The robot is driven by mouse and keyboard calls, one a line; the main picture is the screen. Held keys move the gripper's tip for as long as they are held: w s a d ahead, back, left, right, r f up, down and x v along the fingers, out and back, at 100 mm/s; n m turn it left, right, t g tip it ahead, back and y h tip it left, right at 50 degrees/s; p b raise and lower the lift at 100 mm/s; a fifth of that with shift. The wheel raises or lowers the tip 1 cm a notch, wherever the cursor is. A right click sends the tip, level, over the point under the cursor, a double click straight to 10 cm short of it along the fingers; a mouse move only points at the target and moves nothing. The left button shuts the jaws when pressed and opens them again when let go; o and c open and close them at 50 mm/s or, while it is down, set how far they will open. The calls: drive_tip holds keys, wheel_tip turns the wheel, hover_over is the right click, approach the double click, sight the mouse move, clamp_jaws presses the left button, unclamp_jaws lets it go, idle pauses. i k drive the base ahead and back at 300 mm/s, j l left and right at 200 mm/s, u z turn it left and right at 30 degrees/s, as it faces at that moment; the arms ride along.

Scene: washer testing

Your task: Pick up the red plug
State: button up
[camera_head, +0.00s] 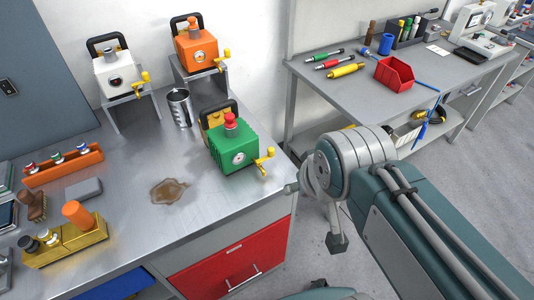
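A small red-topped plug (31,167) stands at the left end of an orange rack (88,168) on the left of the metal workbench, beside a green-topped and a blue-topped one. Another red piece, a stepped knob (231,120), stands upright on top of the green test box (232,150). I cannot tell for sure which one is the red plug. My gripper (315,214) is over the floor gap just right of the bench's right edge. Its two fingertips appear spread apart with nothing between them. It touches neither red piece; the green box is the nearer one, to its left.
White (117,72) and orange (197,50) boxes sit on raised stands behind. A steel cup (180,107), a brown spill (169,192) and a yellow block (75,243) with pegs are on the bench. A second table (358,93) holds a red bin (394,85) and tools.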

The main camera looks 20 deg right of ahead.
sight(229, 123)
drive_tip(key=i+l+u, duration=0.25)
drive_tip(key=u, duration=0.2)
drive_tip(key=i+l+u, duration=0.15)
drive_tip(key=l+u, duration=0.25)
